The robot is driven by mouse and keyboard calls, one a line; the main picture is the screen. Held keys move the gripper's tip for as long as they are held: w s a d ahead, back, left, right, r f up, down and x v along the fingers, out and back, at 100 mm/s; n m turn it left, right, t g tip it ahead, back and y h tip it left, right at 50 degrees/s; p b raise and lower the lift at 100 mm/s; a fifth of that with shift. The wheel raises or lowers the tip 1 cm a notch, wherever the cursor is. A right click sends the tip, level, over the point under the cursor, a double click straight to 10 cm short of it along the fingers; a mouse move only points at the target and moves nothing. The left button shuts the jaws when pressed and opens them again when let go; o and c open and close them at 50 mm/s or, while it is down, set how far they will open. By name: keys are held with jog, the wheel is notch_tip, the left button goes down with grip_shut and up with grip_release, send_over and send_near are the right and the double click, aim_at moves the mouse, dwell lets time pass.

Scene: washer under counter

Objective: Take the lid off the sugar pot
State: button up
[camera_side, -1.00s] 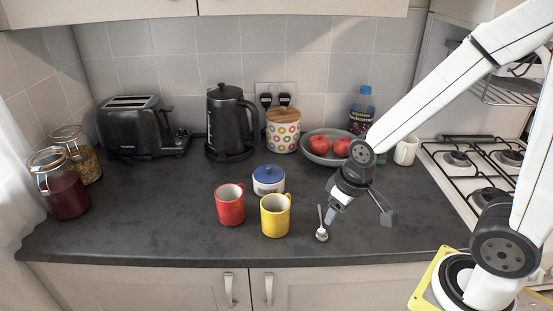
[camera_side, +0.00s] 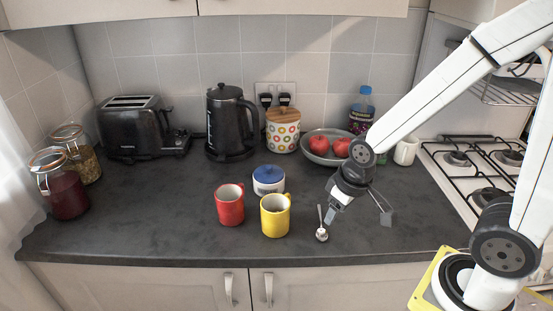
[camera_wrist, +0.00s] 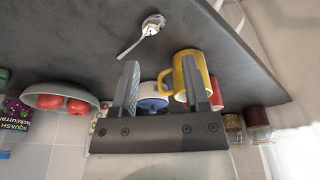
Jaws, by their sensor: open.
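The sugar pot (camera_side: 268,187) is a small white pot in the middle of the counter, behind the mugs. Its blue lid (camera_side: 268,174) sits on top. My gripper (camera_side: 358,220) is open and empty, above the counter to the right of the pot and well apart from it. In the wrist view my gripper's two fingers (camera_wrist: 160,88) stand apart, and the sugar pot (camera_wrist: 152,90) shows between them in the distance, partly covered by the left finger and the gripper body. The lid (camera_wrist: 152,104) also shows there.
A yellow mug (camera_side: 275,216) and a red mug (camera_side: 230,205) stand in front of the pot. A spoon (camera_side: 321,234) lies near the front edge. Behind are a patterned canister (camera_side: 283,135), a kettle (camera_side: 229,125) and a bowl of apples (camera_side: 322,157).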

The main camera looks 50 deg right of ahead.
jog(key=shift+o, duration=0.2)
jog(key=shift+o, duration=0.8)
jog(key=m+g+y, duration=0.2)
jog(key=m+y, duration=0.3)
jog(key=m, duration=1.4)
send_near(269, 171)
jog(key=shift+w+a, duration=0.1)
jog(key=shift+w, duration=0.3)
jog(key=shift+f, duration=0.15)
jog(key=shift+x, duration=1.25)
